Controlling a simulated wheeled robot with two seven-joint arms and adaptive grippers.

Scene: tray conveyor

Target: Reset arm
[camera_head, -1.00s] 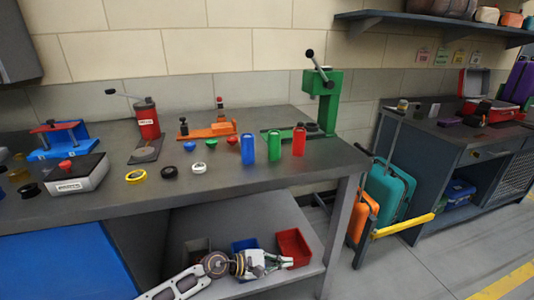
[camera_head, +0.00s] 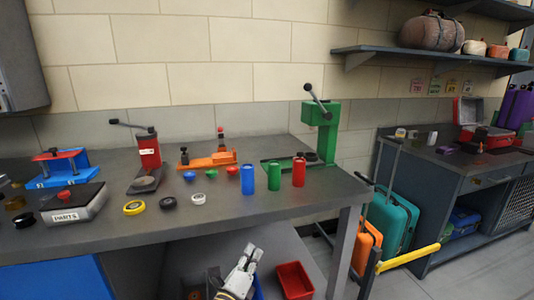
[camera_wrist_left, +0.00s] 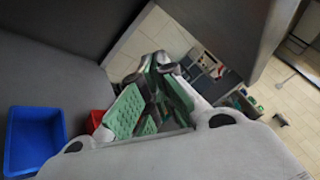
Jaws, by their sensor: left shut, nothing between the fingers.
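My left gripper (camera_head: 246,262) is shut and empty. In the head view it shows at the bottom middle, below the workbench's front edge, tilted upward with its arm cut off by the frame. In the left wrist view its green-padded fingers (camera_wrist_left: 158,75) come together at the tips with nothing between them. My right gripper is not in view.
The workbench (camera_head: 230,222) carries presses, caps and blue, green and red cylinders. Below it are a red bin (camera_head: 294,281) and a blue bin (camera_wrist_left: 33,140), close to the left gripper. A teal case (camera_head: 390,222) stands right of the bench.

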